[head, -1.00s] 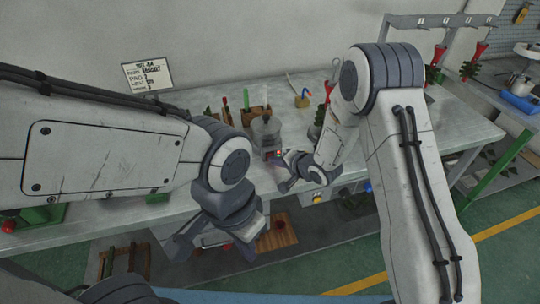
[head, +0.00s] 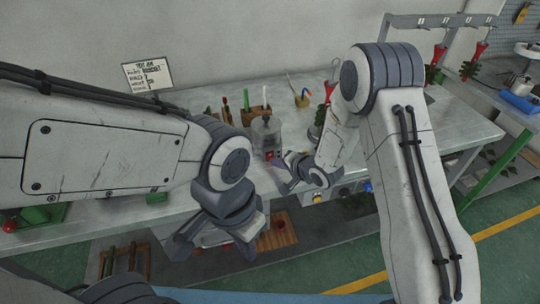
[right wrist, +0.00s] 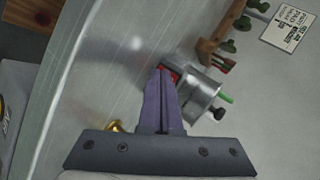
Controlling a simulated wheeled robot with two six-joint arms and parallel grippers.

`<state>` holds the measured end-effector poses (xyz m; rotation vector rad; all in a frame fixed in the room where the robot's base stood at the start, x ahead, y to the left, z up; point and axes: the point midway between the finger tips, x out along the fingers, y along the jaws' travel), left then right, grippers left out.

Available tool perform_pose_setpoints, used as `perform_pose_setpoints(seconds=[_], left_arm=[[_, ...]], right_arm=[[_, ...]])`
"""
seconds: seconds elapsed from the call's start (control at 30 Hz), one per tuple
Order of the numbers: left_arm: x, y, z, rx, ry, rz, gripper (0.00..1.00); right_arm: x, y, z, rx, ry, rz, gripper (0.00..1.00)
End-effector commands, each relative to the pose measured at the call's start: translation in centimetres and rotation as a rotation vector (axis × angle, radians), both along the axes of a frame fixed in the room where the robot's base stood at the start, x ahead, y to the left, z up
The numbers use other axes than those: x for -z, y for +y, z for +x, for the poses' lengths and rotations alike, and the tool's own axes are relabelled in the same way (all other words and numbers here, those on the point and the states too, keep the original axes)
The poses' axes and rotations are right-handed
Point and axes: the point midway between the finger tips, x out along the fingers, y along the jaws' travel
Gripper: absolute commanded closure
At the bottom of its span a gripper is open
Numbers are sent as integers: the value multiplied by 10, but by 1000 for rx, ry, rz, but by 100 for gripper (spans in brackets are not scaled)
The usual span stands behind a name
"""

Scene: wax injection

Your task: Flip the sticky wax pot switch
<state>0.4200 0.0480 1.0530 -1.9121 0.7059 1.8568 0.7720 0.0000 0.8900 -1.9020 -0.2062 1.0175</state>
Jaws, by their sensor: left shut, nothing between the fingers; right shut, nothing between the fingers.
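The sticky wax pot (head: 266,132) is a grey metal cylinder standing on the bench, with a small box and red parts low on its front. In the right wrist view the pot (right wrist: 203,98) appears tilted, with a red switch area (right wrist: 172,74) on its box. My right gripper (head: 287,172) is shut and empty, just in front of the pot. Its closed fingertips (right wrist: 162,74) overlap the red area; I cannot tell whether they touch it, and they partly hide it. My left gripper (head: 190,248) is shut and empty, low in front of the bench.
A wooden rack with green and red-handled tools (head: 228,112) stands beside the pot. A small pot with a blue and orange tool (head: 302,100) is behind. A written sign (head: 147,75) stands at the back left. Red-topped stands (head: 327,98) are to the right.

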Motion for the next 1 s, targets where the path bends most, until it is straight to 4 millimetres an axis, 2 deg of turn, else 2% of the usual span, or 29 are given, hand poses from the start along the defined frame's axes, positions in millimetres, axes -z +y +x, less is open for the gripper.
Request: perform_pose_setpoints(seconds=[0.37, 0.8, 1.0], left_arm=[[0, 0, 0, 0, 0, 0, 100], [6, 0, 0, 0, 0, 0, 100], [6, 0, 0, 0, 0, 0, 100]], right_arm=[[0, -1, -3, -1, -1, -1, 100], [6, -14, -42, 1, 2, -1, 100], [6, -16, -50, -1, -1, -1, 100]])
